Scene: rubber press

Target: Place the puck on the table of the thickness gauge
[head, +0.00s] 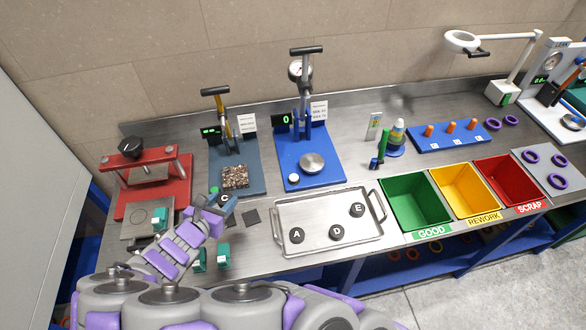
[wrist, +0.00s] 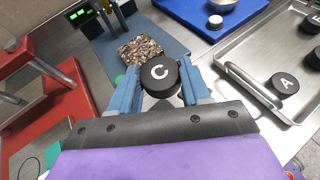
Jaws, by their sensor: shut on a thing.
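My gripper (head: 217,205) is shut on a black puck marked C (head: 226,197). In the wrist view the puck (wrist: 160,74) sits between the blue fingers (wrist: 159,90), letter facing up. It is just in front of a speckled granite block (head: 235,176) on a gauge stand with a dark blue-grey base (head: 250,185). The block shows right behind the puck in the wrist view (wrist: 139,50). To the right, a blue-based stand (head: 322,182) has a dial (head: 295,71) and a bare round metal table (head: 312,163). The frames do not name which stand is the thickness gauge.
A metal tray (head: 283,247) holds pucks A (head: 297,236), D (head: 337,233) and E (head: 357,210). A red press (head: 178,168) stands close on the left. Green (head: 420,225), yellow (head: 462,212) and red (head: 508,200) bins line the front right.

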